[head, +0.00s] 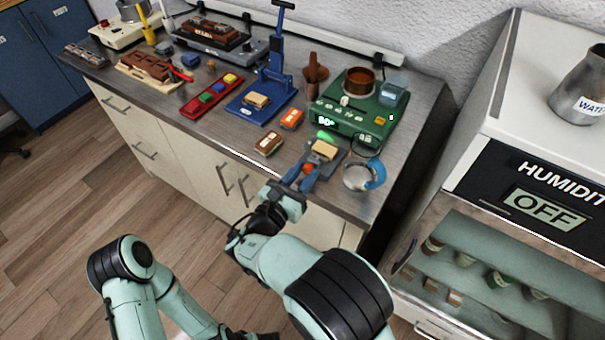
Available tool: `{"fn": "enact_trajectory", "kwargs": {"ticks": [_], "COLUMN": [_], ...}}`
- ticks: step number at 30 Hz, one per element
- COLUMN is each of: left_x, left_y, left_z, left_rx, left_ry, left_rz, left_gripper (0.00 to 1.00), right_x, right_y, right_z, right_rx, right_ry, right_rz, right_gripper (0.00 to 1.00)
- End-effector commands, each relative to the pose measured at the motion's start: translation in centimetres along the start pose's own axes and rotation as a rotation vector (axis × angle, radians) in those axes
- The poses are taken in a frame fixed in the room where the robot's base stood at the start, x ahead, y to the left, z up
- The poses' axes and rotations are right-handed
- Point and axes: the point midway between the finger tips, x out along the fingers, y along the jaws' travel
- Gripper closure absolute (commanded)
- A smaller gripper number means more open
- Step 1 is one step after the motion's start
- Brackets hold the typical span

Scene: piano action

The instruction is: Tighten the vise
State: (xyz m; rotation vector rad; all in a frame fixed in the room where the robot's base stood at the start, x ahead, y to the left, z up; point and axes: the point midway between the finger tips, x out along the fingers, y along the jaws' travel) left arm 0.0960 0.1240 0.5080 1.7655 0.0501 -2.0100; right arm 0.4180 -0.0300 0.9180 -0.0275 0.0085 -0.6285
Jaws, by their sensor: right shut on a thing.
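The vise (331,164) is a small grey tool at the front edge of the workbench, with a light wooden block (324,150) at its jaws. A red-orange knob (308,168) shows on the near side of the vise. My right gripper (306,174) reaches up from the front. Its two blue fingers are shut on the knob, one on each side of it. The fingers hide part of the vise, and I cannot tell how tightly its jaws press the block. My left arm shows at the lower left, but its gripper is not in view.
A glass cup with a blue handle (361,176) stands close right of the vise. A blue press (275,80) stands behind. A humidity cabinet (470,190) stands at right.

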Motion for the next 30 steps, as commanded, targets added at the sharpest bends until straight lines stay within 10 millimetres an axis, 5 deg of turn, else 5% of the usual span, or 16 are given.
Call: {"fn": "enact_trajectory", "kwargs": {"ticks": [15, 30], "left_x": [0.64, 0.68], "left_y": [-0.07, -0.07], "left_z": [-0.40, -0.47], "left_rx": [0.001, 0.001], "left_ry": [0.011, 0.013], "left_rz": [0.003, 0.003], "left_gripper": [0.57, 0.57], "right_x": [-0.02, -0.05], "right_y": [-0.11, -0.11], "right_z": [-0.16, -0.15], "right_rx": [0.290, 0.326], "right_ry": [0.002, 0.003], "right_rz": [0.000, 0.000], "right_gripper": [0.98, 0.98]}}
